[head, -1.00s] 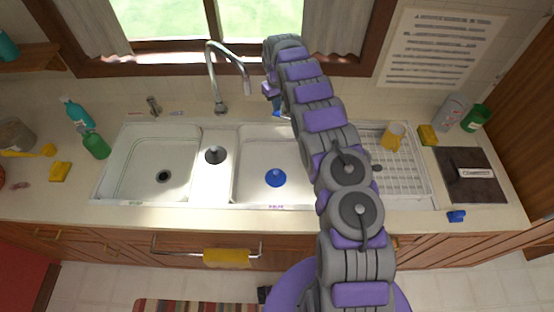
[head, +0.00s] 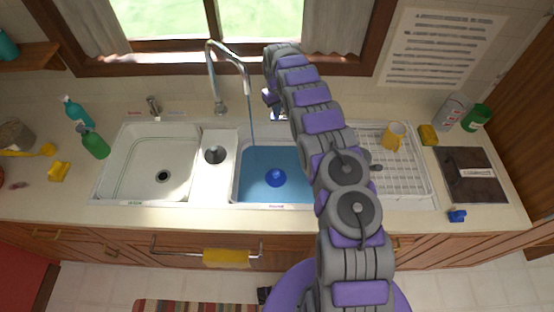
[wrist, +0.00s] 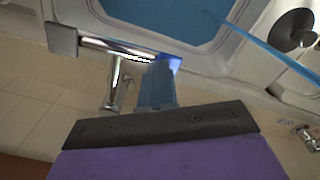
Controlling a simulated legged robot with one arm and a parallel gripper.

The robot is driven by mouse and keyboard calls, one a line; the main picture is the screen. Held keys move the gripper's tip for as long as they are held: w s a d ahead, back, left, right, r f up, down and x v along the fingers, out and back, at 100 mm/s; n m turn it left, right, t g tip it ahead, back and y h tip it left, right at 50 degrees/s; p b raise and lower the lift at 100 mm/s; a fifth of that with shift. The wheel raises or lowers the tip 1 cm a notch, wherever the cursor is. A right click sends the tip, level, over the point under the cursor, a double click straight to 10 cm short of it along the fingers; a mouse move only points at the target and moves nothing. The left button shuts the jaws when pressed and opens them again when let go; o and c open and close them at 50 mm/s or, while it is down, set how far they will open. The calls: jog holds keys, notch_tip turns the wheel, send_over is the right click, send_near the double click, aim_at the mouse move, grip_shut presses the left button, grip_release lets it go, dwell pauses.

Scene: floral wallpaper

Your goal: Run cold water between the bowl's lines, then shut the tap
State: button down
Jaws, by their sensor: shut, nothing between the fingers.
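The right sink bowl (head: 240,190) holds a sheet of blue water (head: 258,165), with a blue plug (head: 276,178) at its bottom. A thin stream (head: 251,120) falls from the chrome tap spout (head: 212,75) into it. In the wrist view, the water (wrist: 165,18) and stream (wrist: 255,38) show beyond a chrome tap lever (wrist: 105,46) with a blue part (wrist: 170,63). My shut, empty gripper (wrist: 158,85) is at the lever's blue end; I cannot tell whether they touch. My arm hides the bowl's right part in the head view. I cannot make out the bowl's lines.
The left bowl (head: 130,175) is empty. A ledge with a dark round strainer (head: 215,154) lies between the bowls. A drying rack (head: 405,180) with a yellow mug (head: 394,136) is on the right. Green (head: 95,144) and blue bottles (head: 75,112) stand left.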

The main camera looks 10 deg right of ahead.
jog(key=shift+f, duration=0.4)
notch_tip(320, 180, up, 6)
jog(key=shift+r+p, duration=0.25)
jog(key=shift+p, duration=0.35)
jog(key=shift+s+d, duration=0.1)
jog(key=shift+d, duration=0.1)
jog(key=d, duration=0.3)
jog(key=s+d, duration=0.1)
jog(key=d, duration=0.3)
jog(key=s+d, duration=0.1)
jog(key=d, duration=0.2)
jog(key=shift+d, duration=0.35)
jog(key=shift+a+f, duration=0.1)
jog(key=shift+f+b, duration=0.35)
jog(key=shift+f, duration=1.05)
dwell(3.7)
